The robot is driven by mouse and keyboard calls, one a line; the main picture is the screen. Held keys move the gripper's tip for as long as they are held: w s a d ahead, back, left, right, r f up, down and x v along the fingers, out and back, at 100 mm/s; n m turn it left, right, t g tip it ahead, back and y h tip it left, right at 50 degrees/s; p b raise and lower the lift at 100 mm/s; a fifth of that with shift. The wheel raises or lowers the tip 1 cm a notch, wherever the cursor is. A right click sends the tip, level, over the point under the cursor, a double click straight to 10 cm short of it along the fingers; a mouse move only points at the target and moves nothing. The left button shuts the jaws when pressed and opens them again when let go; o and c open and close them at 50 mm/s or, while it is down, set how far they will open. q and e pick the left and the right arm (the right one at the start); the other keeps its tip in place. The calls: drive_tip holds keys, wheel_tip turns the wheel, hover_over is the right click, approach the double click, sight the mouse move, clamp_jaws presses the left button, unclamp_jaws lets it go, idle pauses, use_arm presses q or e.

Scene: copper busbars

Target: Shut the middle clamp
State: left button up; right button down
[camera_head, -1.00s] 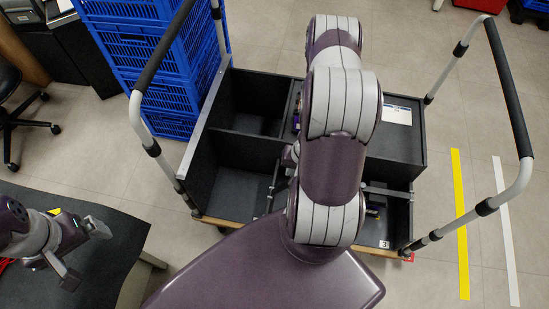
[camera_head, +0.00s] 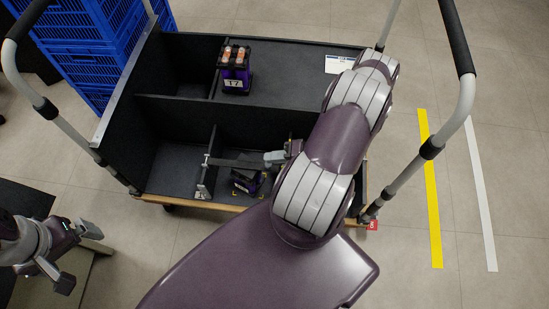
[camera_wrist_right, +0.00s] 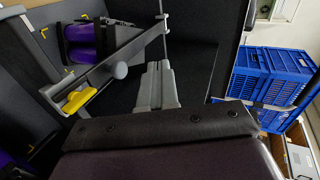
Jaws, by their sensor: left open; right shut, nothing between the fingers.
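A grey metal clamp bar (camera_head: 236,162) spans part of the cart's front middle compartment. In the right wrist view the clamp bar (camera_wrist_right: 110,66) runs diagonally, with a round grey knob (camera_wrist_right: 120,70) and a yellow piece (camera_wrist_right: 80,100) near its lower end. I cannot tell whether it is latched. A purple part (camera_head: 246,182) lies below the bar; a purple part (camera_wrist_right: 85,38) shows beside the bar in the wrist view. My right gripper (camera_head: 276,157) is shut and empty by the bar's right end; its fingers (camera_wrist_right: 158,88) point towards the bar. My left gripper (camera_head: 74,256) is open and empty, away from the cart.
The black cart (camera_head: 175,112) has divided compartments and tall handles (camera_head: 453,70). A purple holder numbered 17 (camera_head: 236,78) stands in the back with orange-topped pieces. A white label (camera_head: 340,65) lies at back right. Blue crates (camera_head: 85,50) stand behind left. My right arm hides the cart's front right.

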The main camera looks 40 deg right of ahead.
sight(267, 165)
drive_tip(key=f+b, duration=0.3)
drive_tip(key=shift+s+d+f+t+y, duration=0.3)
drive_tip(key=shift+s+d+f, duration=0.05)
drive_tip(key=shift+f, duration=0.05)
use_arm(q)
drive_tip(key=shift+s+d+f+b, duration=0.15)
drive_tip(key=shift+f+b, duration=0.2)
drive_tip(key=shift+f, duration=1.1)
drive_tip(key=shift+s+d+f+b, duration=0.15)
drive_tip(key=shift+f+b, duration=0.15)
drive_tip(key=shift+f, duration=1.1)
use_arm(e)
drive_tip(key=shift+s+f, duration=0.15)
drive_tip(key=shift+f, duration=0.4)
use_arm(q)
drive_tip(key=shift+a, duration=0.15)
use_arm(e)
drive_tip(key=shift+s+d, duration=0.1)
drive_tip(key=shift+s+d+r, duration=0.1)
drive_tip(key=shift+s+d, duration=0.05)
use_arm(q)
drive_tip(key=shift+r+p, duration=0.85)
drive_tip(key=shift+p, duration=0.05)
use_arm(e)
drive_tip(key=v, duration=1.2)
drive_tip(key=shift+r, duration=0.15)
